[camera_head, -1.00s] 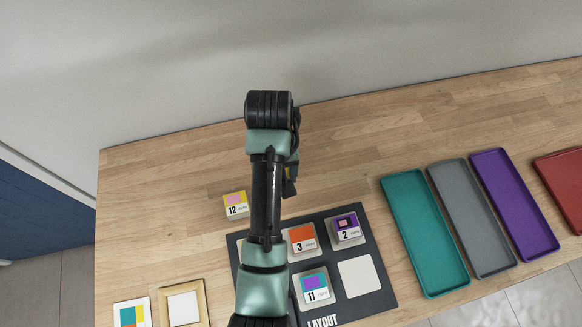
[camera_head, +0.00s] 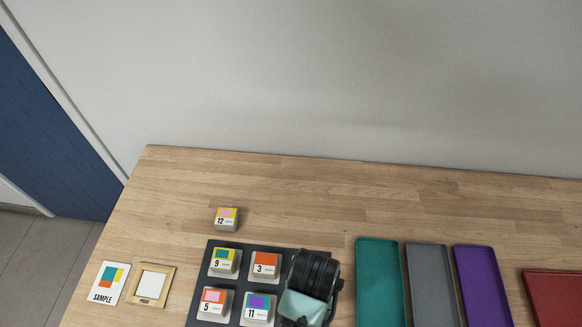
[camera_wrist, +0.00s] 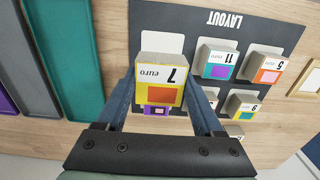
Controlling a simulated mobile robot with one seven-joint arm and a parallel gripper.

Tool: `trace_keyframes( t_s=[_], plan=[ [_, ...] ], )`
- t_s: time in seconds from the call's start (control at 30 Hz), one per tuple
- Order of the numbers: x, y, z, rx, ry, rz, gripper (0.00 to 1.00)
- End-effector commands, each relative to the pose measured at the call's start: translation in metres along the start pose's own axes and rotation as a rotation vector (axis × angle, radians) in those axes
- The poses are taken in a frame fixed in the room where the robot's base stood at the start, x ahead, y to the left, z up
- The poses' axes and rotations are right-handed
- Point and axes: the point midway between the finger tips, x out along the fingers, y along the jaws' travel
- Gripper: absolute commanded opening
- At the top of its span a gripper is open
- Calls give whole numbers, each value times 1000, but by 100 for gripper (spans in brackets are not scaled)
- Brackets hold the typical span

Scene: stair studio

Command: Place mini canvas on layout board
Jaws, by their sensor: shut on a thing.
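My gripper (camera_wrist: 160,88) is shut on a mini canvas (camera_wrist: 163,72) marked 7, with a yellow and orange face, in the wrist view. It holds this canvas over the dark layout board (camera_wrist: 188,14), beside a bare white square (camera_wrist: 162,42) that the canvas partly covers. The board also shows in the head view (camera_head: 240,249), bearing canvases 9 (camera_head: 223,262), 3 (camera_head: 264,265), 5 (camera_head: 213,303) and 11 (camera_head: 258,308). A purple canvas (camera_wrist: 154,111) shows just behind the held one. My arm hides the board's right side in the head view. I cannot tell whether canvas 7 touches the board.
Canvas 12 (camera_head: 227,218) stands on the table behind the board. A sample card (camera_head: 109,282) and a wooden frame (camera_head: 151,284) lie left. Teal (camera_head: 380,285), grey (camera_head: 432,290), purple (camera_head: 481,290) and red (camera_head: 555,298) trays lie right. The back of the table is clear.

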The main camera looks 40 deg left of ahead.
Motion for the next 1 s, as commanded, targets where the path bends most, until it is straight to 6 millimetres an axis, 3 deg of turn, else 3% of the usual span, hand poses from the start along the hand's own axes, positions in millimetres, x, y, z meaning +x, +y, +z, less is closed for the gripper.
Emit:
trace_keyframes(
  t_s=[0.13, 0.57, 1.0],
  plan=[
    [29, -1, 2, -1, -6, -2, 15],
    [81, 0, 1, 0, -4, -1, 15],
    [90, 0, 1, 0, -1, 0, 15]
  ],
)
